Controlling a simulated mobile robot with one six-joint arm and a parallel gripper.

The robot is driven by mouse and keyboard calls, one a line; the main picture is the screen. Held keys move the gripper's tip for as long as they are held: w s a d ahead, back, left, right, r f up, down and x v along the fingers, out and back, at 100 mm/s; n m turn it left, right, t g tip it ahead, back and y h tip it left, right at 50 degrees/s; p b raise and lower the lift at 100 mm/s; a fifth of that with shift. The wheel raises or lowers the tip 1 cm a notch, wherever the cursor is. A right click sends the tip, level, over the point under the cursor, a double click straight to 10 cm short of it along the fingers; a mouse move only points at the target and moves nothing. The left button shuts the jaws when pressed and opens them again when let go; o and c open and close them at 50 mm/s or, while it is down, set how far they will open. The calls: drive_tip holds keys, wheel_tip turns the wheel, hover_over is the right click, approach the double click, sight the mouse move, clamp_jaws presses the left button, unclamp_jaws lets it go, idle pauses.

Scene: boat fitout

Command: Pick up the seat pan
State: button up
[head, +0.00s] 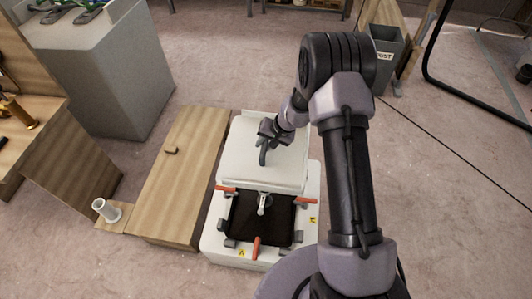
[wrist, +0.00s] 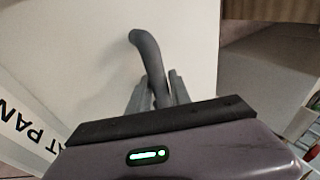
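The seat pan (head: 245,165) is a flat off-white panel over the back part of a white base (head: 213,235). It also fills much of the wrist view (wrist: 85,60), with "AT PAN" lettering readable at the left. A dark curved handle (wrist: 146,48) stands on it. My gripper (head: 265,135) is at this handle. In the wrist view my two grey fingers (wrist: 158,85) are close on either side of the handle, shut on it. Whether the pan rests on the base or is lifted slightly, I cannot tell.
The base has a dark opening in front with orange-handled clamps (head: 256,247) around it. A wooden box (head: 180,190) stands close on the left, with a white cylinder (head: 105,210) beside it. A grey cabinet (head: 105,75) is behind left. A grey bin (head: 385,50) stands back right. Floor right is mostly clear.

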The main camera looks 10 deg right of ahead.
drive_tip(key=shift+r, duration=0.1)
idle(0.4)
drive_tip(key=shift+c, duration=0.5)
clamp_jaws()
idle(0.9)
